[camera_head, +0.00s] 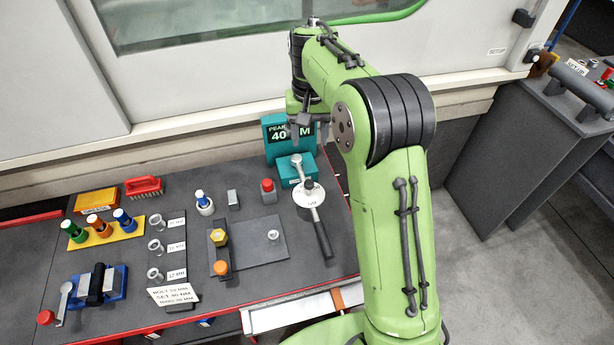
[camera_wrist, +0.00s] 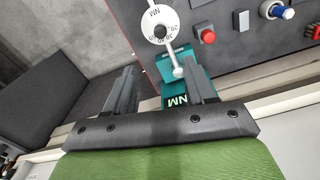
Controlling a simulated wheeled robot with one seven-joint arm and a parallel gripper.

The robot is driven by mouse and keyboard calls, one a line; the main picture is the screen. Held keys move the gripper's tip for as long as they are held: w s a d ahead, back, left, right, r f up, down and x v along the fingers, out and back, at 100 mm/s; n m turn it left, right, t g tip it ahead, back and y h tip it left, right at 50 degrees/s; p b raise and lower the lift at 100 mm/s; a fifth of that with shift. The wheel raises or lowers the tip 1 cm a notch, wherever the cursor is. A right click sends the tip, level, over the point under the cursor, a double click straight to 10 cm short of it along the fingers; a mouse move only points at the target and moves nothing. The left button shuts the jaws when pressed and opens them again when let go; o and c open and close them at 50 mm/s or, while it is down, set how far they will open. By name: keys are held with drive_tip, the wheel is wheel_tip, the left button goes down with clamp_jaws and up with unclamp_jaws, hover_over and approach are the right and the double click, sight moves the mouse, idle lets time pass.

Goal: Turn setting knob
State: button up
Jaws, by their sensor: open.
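A white round dial (camera_head: 309,194) with a black centre lies on the right part of the bench. A black handle (camera_head: 322,238) extends from it toward the front edge. In the wrist view the dial (camera_wrist: 158,14) shows printed numbers and lies beyond my fingertips. A silver rod with a rounded head (camera_head: 296,160) runs from the dial to a teal tester (camera_head: 278,150), whose display reads PEAK 40 NM. My gripper (camera_head: 303,124) is in front of the display, and my fingers (camera_wrist: 162,66) are apart with nothing held between them. The gripper is apart from the dial.
A red-topped item (camera_head: 268,190) stands left of the dial. A grey plate (camera_head: 262,250) with yellow and orange knobs is farther left. Labelled sockets (camera_head: 156,247), coloured drivers (camera_head: 98,225) and a sign card (camera_head: 174,293) fill the left bench. A pale wall (camera_head: 190,60) stands behind.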

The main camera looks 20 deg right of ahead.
sight(309, 183)
wheel_tip(309, 183, down, 16)
drive_tip(key=b, duration=0.4)
drive_tip(key=shift+b, duration=0.4)
drive_tip(key=shift+c, duration=0.5)
clamp_jaws()
